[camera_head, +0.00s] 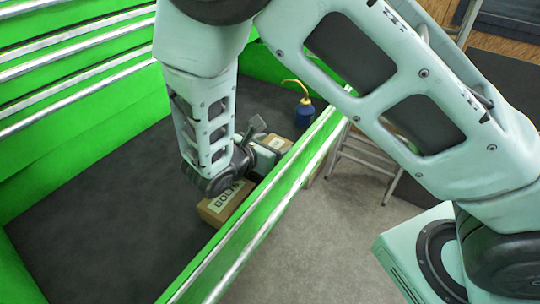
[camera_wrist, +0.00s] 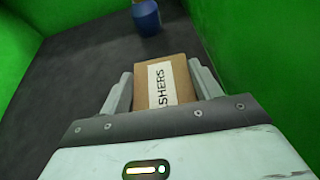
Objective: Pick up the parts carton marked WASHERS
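The carton marked WASHERS (camera_wrist: 154,82) is a brown box with a white label. In the wrist view only "SHERS" can be read, and the near end is hidden by my gripper. My gripper (camera_wrist: 161,88) has one finger along each long side of this carton, very close to it. Whether the fingers press on it cannot be told. In the head view my gripper (camera_head: 262,155) is low in the green drawer (camera_head: 110,195), and a brown carton (camera_head: 279,143), likely the same one, shows just beyond it, partly hidden.
A carton marked BOLTS (camera_head: 225,204) lies on the near side of my wrist, by the drawer's right wall. A blue can (camera_head: 304,112) with a yellow spout stands beyond the gripper. The drawer's left floor is clear. A stepladder (camera_head: 372,160) stands outside.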

